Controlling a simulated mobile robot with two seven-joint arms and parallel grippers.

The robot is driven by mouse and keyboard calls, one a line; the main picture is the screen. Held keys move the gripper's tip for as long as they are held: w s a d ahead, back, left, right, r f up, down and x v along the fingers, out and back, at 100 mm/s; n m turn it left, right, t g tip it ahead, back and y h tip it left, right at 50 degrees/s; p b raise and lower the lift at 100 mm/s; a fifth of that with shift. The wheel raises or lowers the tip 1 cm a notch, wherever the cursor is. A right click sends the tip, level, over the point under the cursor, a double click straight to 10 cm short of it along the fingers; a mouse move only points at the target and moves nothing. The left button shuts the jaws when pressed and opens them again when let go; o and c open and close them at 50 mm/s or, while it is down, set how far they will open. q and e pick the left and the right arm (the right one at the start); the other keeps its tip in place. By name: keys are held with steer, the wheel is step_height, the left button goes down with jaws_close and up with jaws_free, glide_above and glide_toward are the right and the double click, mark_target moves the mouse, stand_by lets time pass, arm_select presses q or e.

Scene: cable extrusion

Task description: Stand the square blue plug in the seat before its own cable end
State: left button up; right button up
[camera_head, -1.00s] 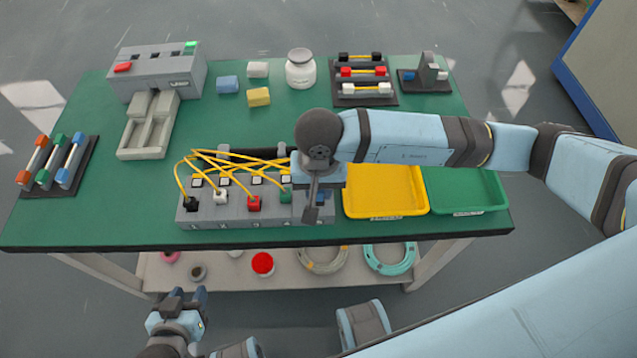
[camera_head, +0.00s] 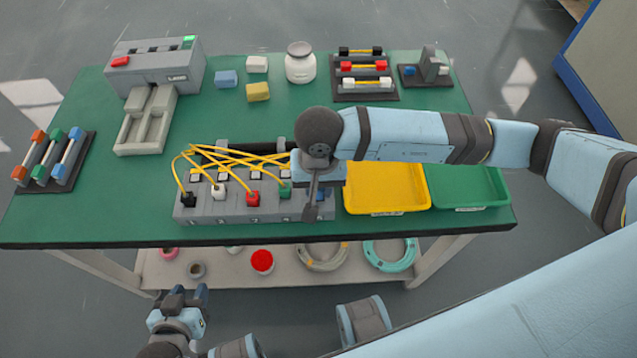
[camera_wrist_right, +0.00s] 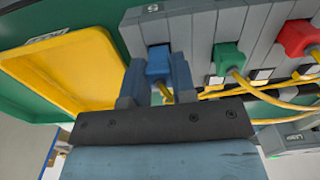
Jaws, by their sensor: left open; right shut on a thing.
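The square blue plug (camera_wrist_right: 158,62) is between the fingers of my right gripper (camera_wrist_right: 158,80) in the right wrist view, with a bit of yellow cable (camera_wrist_right: 166,95) beside it. My right gripper (camera_head: 313,207) is shut on it at the right end of the grey seat block (camera_head: 233,212), at the seat marked 5. Whether the plug is fully down in the seat cannot be told. A green plug (camera_wrist_right: 228,57) and a red plug (camera_wrist_right: 297,37) stand in neighbouring seats. My left gripper (camera_head: 187,293) is open and empty, low in front of the table.
Black (camera_head: 188,198) and white (camera_head: 218,192) plugs stand further left on the block. Yellow cables (camera_head: 235,158) cross behind it. A yellow tray (camera_head: 385,210) and a green tray (camera_head: 470,204) lie to the right.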

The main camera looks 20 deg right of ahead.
arm_select(q)
steer(key=shift+a+f, duration=0.1)
steer(key=shift+f, duration=0.15)
arm_select(e)
steer(key=shift+f, duration=0.25)
arm_select(q)
steer(key=shift+f+b, duration=0.15)
steer(key=shift+b, duration=0.35)
arm_select(e)
steer(key=shift+f, duration=0.35)
arm_select(q)
steer(key=shift+w, duration=0.1)
arm_select(e)
steer(key=o, duration=1)
steer(key=shift+r, duration=0.1)
arm_select(q)
steer(key=shift+r+p, duration=0.35)
steer(key=shift+r, duration=0.35)
arm_select(e)
step_height(320, 180, up, 14)
steer(key=shift+f, duration=0.15)
steer(key=shift+s, duration=0.15)
